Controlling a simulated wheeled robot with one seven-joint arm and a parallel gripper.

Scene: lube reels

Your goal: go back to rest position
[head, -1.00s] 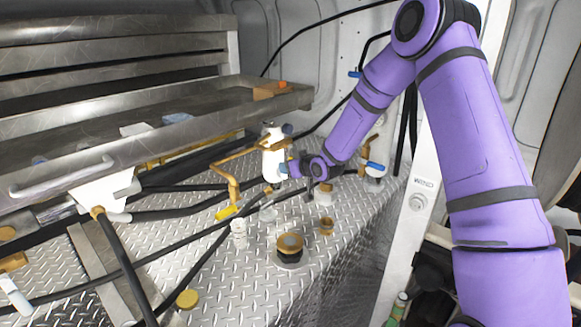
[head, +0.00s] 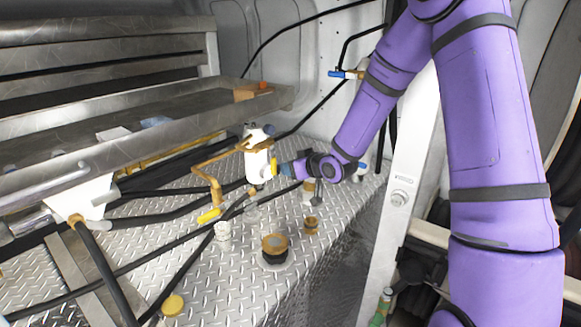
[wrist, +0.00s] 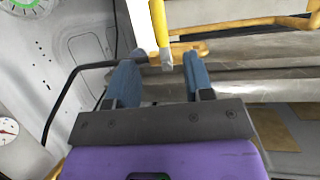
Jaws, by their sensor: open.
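My gripper (head: 287,169) is at the end of my purple arm in the head view, just right of an upright white cylinder (head: 258,165) on brass-coloured piping. In the wrist view my gripper (wrist: 160,82) has its two blue fingers spread apart, with nothing clamped. A yellow handle (wrist: 160,25) with a grey tip reaches down into view between the fingers, apart from both. The white cylinder (wrist: 141,22) is partly visible behind the handle in the wrist view.
A metal shelf (head: 120,125) lies at left. Black hoses (head: 165,212) cross the diamond-plate deck (head: 245,285). A blue-handled valve (head: 345,74) is on the back wall. A black-and-brass cap (head: 275,250) stands on the deck. A white post (head: 405,170) stands beside my arm.

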